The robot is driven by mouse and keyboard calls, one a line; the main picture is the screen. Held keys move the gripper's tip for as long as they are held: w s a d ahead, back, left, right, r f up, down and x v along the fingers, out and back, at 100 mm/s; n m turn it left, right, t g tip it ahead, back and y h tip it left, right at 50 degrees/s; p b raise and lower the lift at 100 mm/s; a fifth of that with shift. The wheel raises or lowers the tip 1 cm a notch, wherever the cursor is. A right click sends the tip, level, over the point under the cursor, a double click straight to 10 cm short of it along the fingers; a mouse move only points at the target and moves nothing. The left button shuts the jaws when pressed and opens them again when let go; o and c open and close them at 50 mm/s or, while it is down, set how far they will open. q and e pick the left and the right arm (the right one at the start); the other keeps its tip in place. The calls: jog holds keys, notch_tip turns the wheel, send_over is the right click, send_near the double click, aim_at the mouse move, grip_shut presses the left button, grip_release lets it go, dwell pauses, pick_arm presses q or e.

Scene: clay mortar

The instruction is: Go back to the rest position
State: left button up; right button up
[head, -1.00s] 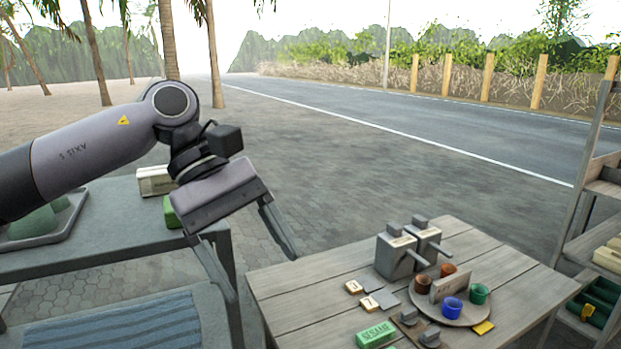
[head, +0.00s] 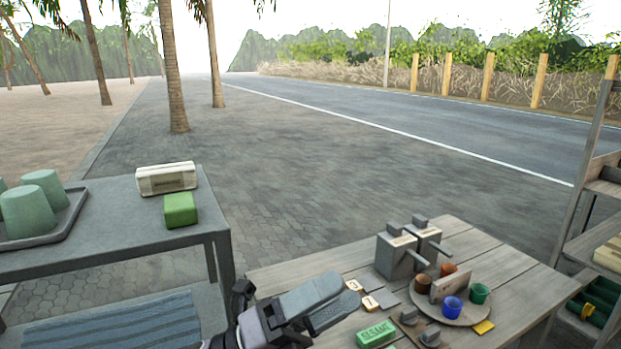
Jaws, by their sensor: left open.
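My left gripper (head: 348,293) is low in the head view, over the left part of the wooden table (head: 470,238). It is open, seen nearly edge-on, and nothing shows between its fingers. Its tips appear close to two small tan tiles (head: 352,285), and I cannot tell how high above the table they are. My right gripper is not in view.
The wooden table bears two grey dispensers (head: 392,258), a round board (head: 462,318) with several small cups, and a green sesame box (head: 376,334). A grey table (head: 120,222) at left holds a tray of green cups, a cream box (head: 166,178) and a green block (head: 180,210). Shelves (head: 585,245) stand at right.

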pick_arm(q)
jog(key=w+a+f+n+t+y, duration=0.1)
jog(key=a+f+n+t+y, duration=0.7)
jog(key=n, duration=0.5)
jog(key=a+f+n+t+y, duration=0.3)
jog(key=f+n+t+y, duration=0.25)
jog(key=f+n, duration=0.6)
jog(key=s+a+f+n+g+y, duration=0.4)
jog(key=s+a+f+n, duration=0.2)
jog(key=f, duration=0.3)
jog(key=s+a+f+n+g+y, duration=0.3)
jog(key=s+a+f+n+y, duration=0.1)
jog(key=s+f, duration=0.5)
jog(key=shift+s+a+n+g, duration=0.25)
jog(key=shift+a+n+g, duration=0.1)
jog(key=shift+a+n, duration=0.65)
